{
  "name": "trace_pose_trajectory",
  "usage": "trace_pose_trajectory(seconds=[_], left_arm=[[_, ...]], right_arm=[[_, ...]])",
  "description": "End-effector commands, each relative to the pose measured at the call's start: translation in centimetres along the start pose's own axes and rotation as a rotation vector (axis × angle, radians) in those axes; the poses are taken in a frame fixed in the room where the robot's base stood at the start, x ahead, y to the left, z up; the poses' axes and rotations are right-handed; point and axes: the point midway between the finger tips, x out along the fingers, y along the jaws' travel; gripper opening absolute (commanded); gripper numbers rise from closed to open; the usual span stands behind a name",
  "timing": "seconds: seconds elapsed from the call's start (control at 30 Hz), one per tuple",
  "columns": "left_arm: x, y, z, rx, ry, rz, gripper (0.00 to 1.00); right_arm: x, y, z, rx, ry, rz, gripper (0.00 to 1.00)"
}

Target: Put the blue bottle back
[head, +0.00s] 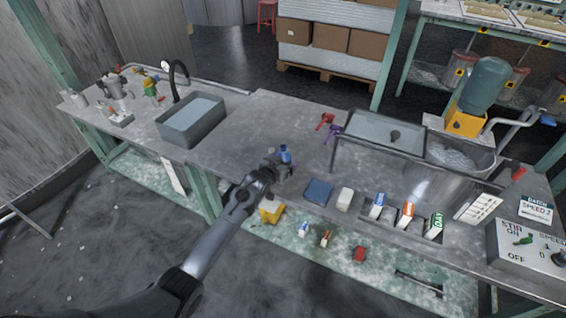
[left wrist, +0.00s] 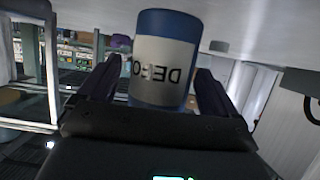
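The blue bottle (head: 285,153) shows in the head view at the front part of the bench, at the end of my left arm. In the left wrist view the blue bottle (left wrist: 165,30) is large, with a white label whose letters appear upside down. My left gripper (left wrist: 158,85) has one finger on each side of it. A narrow gap seems to show at the left finger, and the right finger lies close against the bottle's outline. I cannot tell whether both fingers touch it. In the head view my left gripper (head: 276,168) partly hides the bottle. My right gripper is not in view.
Right of the bottle lie a dark blue block (head: 318,192), a white block (head: 345,199) and several small cartons (head: 377,206). Red (head: 325,121) and purple (head: 332,133) items lie behind. A sink (head: 192,122) is at left, a glass-topped tank (head: 376,132) at right. The bench between sink and bottle is clear.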

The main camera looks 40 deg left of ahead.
Motion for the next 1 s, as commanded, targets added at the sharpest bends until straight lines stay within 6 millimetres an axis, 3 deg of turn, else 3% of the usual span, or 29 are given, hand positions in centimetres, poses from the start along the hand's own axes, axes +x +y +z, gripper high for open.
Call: trace_pose_trajectory(seconds=[0.37,1.0], left_arm=[[-0.6,0.0,-0.4,0.0,0.0,0.0,0.92],[-10.7,0.0,-0.4,0.0,-0.001,0.0,0.92]], right_arm=[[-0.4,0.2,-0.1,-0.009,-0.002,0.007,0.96],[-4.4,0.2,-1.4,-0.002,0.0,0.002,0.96]])
